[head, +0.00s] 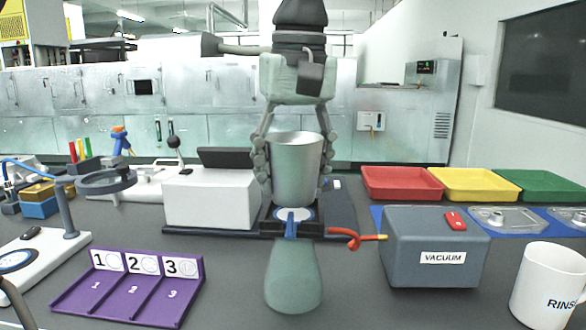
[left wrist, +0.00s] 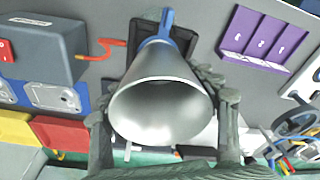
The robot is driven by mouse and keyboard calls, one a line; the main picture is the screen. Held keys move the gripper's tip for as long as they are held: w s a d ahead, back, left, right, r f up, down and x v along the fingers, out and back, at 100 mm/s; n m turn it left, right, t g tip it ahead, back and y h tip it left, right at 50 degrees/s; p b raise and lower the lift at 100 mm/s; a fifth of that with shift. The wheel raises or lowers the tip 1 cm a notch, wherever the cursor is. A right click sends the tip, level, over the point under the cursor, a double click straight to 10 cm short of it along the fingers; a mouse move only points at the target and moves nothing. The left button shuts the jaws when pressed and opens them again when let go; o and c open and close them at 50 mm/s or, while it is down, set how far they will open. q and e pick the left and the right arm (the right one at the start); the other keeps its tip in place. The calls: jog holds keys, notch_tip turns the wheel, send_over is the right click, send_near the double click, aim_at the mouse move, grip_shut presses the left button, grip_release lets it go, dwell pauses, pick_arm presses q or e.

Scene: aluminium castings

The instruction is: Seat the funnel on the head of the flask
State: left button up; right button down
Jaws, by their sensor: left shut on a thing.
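The funnel (head: 297,170) is a plain silver-grey cup, wide end up, roughly upright in the head view. In the left wrist view I look into the open mouth of the funnel (left wrist: 160,108). My left gripper (head: 293,185) points down and is shut on the funnel, one finger on each side. The flask (head: 293,275) is a pale green, rounded body directly below, with a blue clip at its neck. A white disc with a blue ring shows right under the funnel's lower end. I cannot tell whether funnel and flask head touch. My right gripper is not in view.
A red hose (head: 352,238) runs from near the flask neck to the grey vacuum box (head: 430,250) on the right. A purple numbered rack (head: 130,292) lies at left, a white mug (head: 547,285) at far right. Red, yellow and green trays stand behind.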

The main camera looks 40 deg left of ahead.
pick_arm(q)
jog(key=shift+f+b, duration=0.6)
jog(key=shift+f, duration=0.45)
jog(key=o, duration=1.4)
jog(key=shift+c, duration=0.2)
jog(key=shift+r, duration=0.15)
notch_tip(320, 180, up, 12)
jog(key=d, duration=0.1)
jog(key=shift+s+d, duration=0.15)
jog(key=shift+s, duration=0.3)
jog(key=shift+f, duration=0.2)
